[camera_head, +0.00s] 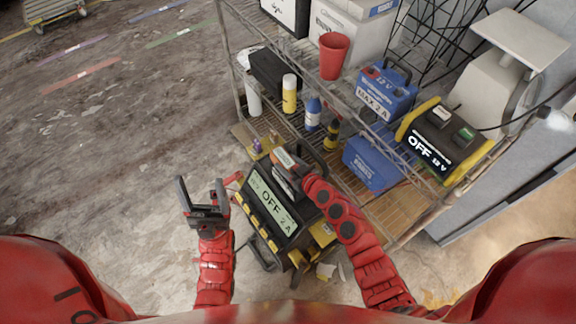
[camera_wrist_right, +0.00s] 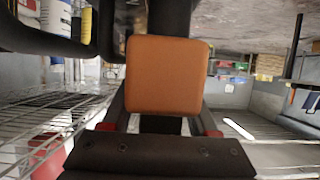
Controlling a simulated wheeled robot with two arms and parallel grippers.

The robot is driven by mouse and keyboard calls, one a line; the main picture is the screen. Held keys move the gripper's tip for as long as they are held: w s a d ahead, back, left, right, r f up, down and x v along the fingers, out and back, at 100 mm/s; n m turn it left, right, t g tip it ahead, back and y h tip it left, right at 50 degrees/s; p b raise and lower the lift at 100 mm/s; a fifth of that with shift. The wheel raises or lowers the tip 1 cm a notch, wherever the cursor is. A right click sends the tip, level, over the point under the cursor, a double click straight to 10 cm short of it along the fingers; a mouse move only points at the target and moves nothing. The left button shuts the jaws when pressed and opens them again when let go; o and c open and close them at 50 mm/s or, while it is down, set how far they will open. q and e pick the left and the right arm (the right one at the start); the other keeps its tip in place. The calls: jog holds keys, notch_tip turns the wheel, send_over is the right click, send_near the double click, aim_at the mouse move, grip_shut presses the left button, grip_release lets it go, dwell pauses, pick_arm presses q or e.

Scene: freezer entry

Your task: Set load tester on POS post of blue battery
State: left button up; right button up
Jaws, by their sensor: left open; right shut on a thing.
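The load tester (camera_head: 285,157) looks like a small block with a pale and orange face in the head view. My right gripper (camera_head: 291,176) is shut on it, above the black and yellow unit. In the right wrist view the held block (camera_wrist_right: 168,75) shows a plain orange face between the fingers. Blue battery with handle (camera_head: 388,92) stands on the upper shelf, marked MAX 2 A; a red patch shows on its top. A second blue box (camera_head: 371,162) sits lower. I cannot make out which post is POS. My left gripper (camera_head: 202,192) is open and empty, left of the unit.
A black and yellow unit (camera_head: 272,205) reads OFF 2 A and stands before the wire rack (camera_head: 238,60). Another yellow-edged unit (camera_head: 445,140) reads OFF 12 V at the right. A red cup (camera_head: 333,55) and bottles (camera_head: 290,93) crowd the rack.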

aim_at(288, 162)
grip_shut()
jog(key=shift+r+p, duration=0.4)
jog(key=shift+r, duration=0.45)
notch_tip(288, 162, up, 2)
jog(key=shift+r, duration=0.1)
jog(key=s+a+r+p, duration=0.1)
jog(key=s+a+r, duration=0.4)
jog(key=s+a, duration=0.4)
jog(key=shift+s+a+r+p, duration=0.15)
jog(key=shift+s+p, duration=0.25)
jog(key=shift+s, duration=1.6)
